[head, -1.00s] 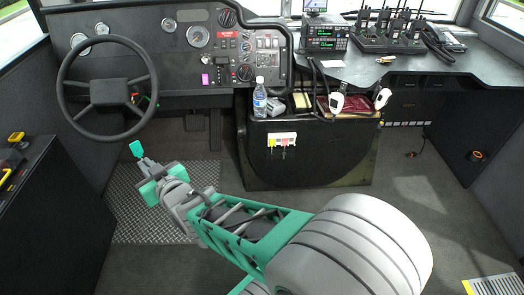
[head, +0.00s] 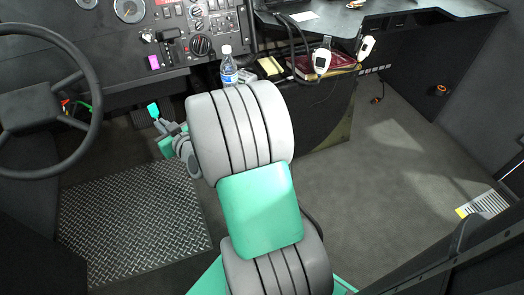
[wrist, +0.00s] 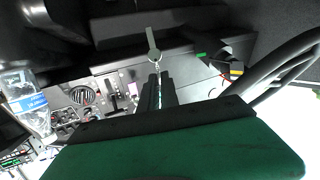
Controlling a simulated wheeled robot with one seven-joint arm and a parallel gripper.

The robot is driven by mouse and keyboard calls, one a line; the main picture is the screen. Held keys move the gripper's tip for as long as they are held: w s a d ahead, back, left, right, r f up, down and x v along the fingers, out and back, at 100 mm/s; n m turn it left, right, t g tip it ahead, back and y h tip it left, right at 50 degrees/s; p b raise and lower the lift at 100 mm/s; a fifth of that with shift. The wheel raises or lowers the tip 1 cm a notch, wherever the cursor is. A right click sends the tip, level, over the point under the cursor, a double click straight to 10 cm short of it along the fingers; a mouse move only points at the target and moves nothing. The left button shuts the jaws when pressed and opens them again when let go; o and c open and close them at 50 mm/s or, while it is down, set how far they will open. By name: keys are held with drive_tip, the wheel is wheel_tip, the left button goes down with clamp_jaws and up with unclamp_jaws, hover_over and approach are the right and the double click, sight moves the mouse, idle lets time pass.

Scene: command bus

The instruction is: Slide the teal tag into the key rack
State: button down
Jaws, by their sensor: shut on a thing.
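The teal tag (head: 153,110) shows in the head view at the tip of my gripper (head: 161,123), left of centre below the dashboard. My gripper is shut on it and holds it up in the air. In the wrist view my gripper's dark fingers (wrist: 160,84) are close together, with a thin sliver between them. The key rack is not visible in the head view now; my arm covers the area below the bottle. I cannot make it out in the wrist view.
The steering wheel (head: 43,108) is at the left, near my gripper. A water bottle (head: 228,67), a dark red book (head: 325,68) and white handsets (head: 321,61) sit on the console top. The dashboard (head: 108,49) lies beyond my gripper. Open floor (head: 350,190) lies to the right.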

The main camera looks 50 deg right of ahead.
drive_tip(key=s+d+f+m+h+b, duration=0.1)
drive_tip(key=s+d+f+b, duration=0.3)
drive_tip(key=d+f, duration=0.4)
drive_tip(key=s+d+f+m+g+h+b, duration=0.1)
drive_tip(key=s+d+f+m+h+b, duration=0.1)
drive_tip(key=d+f, duration=0.6)
drive_tip(key=s+d+f+m+g+h+b, duration=0.1)
drive_tip(key=s+d+f+b, duration=0.5)
drive_tip(key=d, duration=1.1)
wheel_tip(320, 180, down, 2)
drive_tip(key=shift+s+f+m+h, duration=0.2)
drive_tip(key=shift+s+m+h, duration=0.1)
drive_tip(key=shift+s+h, duration=0.5)
drive_tip(key=shift+w, duration=0.15)
drive_tip(key=shift+w+d, duration=0.1)
drive_tip(key=shift+w, duration=0.1)
drive_tip(key=shift+w+b, duration=0.2)
drive_tip(key=shift+b, duration=0.4)
drive_tip(key=shift+w+d, duration=0.25)
